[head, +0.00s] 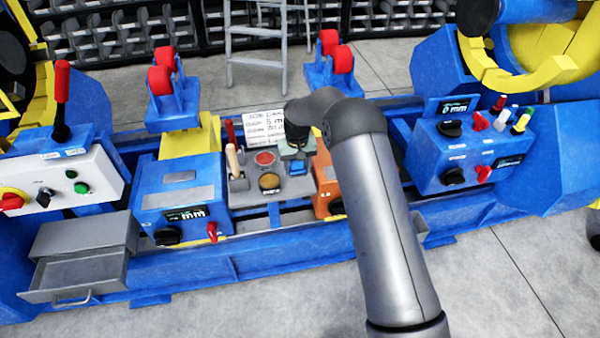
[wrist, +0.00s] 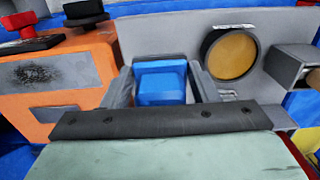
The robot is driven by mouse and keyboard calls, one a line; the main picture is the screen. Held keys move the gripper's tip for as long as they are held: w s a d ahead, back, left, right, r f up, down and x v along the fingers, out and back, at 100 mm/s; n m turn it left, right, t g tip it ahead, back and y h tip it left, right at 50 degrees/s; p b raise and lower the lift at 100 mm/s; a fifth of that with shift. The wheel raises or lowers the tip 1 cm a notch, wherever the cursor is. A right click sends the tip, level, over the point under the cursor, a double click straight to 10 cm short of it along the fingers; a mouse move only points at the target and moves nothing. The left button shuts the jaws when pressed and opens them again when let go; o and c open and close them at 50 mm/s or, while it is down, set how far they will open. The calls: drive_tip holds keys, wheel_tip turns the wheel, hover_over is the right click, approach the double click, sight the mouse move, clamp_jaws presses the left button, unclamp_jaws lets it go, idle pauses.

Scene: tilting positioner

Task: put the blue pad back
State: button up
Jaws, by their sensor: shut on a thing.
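The blue pad (wrist: 160,82) is a small square block between the two grey fingers of my gripper (wrist: 162,88) in the wrist view. The fingers are shut on its sides. In the head view the pad (head: 297,168) shows just below my gripper (head: 297,160), over the right part of a grey panel (head: 285,189). I cannot tell whether the pad touches the panel. A red round pad (head: 265,158) and an amber round pad (head: 269,181) sit on the panel to its left. The amber pad (wrist: 230,54) also shows at the right in the wrist view.
An orange box (head: 325,180) stands close to the right of the panel. A blue box with a display (head: 185,195) stands to the left. A wooden-handled tool (head: 233,161) and a job card (head: 264,122) stand by the panel's left and back. A grey drawer (head: 78,275) is open.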

sight(300, 173)
drive_tip(key=shift+w+d+f, duration=0.2)
drive_tip(key=shift+w+f, duration=0.05)
drive_tip(key=shift+f, duration=0.15)
drive_tip(key=shift+w+d+f, duration=0.1)
drive_tip(key=shift+f, duration=0.9)
drive_tip(key=shift+w+d+f, duration=0.1)
drive_tip(key=shift+f, duration=0.85)
drive_tip(key=o, duration=1)
drive_tip(key=shift+o, duration=0.2)
